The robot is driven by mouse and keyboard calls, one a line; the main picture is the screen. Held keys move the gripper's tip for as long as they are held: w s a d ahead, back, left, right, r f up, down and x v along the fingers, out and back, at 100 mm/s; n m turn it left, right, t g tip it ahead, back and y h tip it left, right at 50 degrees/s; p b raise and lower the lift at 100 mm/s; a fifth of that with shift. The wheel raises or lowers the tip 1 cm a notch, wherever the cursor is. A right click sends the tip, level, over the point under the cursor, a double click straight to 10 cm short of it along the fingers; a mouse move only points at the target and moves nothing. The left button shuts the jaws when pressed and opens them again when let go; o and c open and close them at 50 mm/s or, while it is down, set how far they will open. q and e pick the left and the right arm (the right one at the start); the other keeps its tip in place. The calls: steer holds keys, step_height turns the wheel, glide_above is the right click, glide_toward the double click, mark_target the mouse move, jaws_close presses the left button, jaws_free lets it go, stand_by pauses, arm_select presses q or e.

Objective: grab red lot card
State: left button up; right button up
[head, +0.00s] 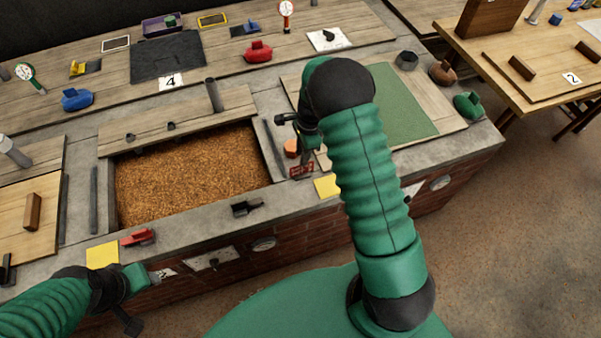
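A small red card (301,170) with dark markings is on the stone ledge at the right end of the grain vat, and I take it to be the red lot card. My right gripper (304,150) is just above it, pointing down. My own forearm and wrist partly hide its fingers, so I cannot tell whether they are open or whether they touch the card. My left gripper (150,277) is low at the left, in front of the counter's front edge and away from the card. Its finger opening is not clear.
An orange round object (291,148) sits close behind the red card. A yellow card (326,186) lies to its right, near the front edge. The open grain vat (108,192) is to the left. A red clip-like object (138,237) and a black one (246,207) lie along the front ledge.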

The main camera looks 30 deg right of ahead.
glide_above(302, 173)
steer(key=f, duration=0.5)
steer(key=shift+d+f, duration=0.25)
steer(key=shift+f, duration=0.05)
steer(key=shift+w+a+f, duration=0.15)
steer(key=shift+f, duration=0.35)
steer(key=shift+a+r, duration=0.1)
steer(key=shift+a, duration=0.1)
steer(key=shift+d+f, duration=0.2)
steer(key=shift+f, duration=0.1)
steer(key=shift+a, duration=0.1)
jaws_close()
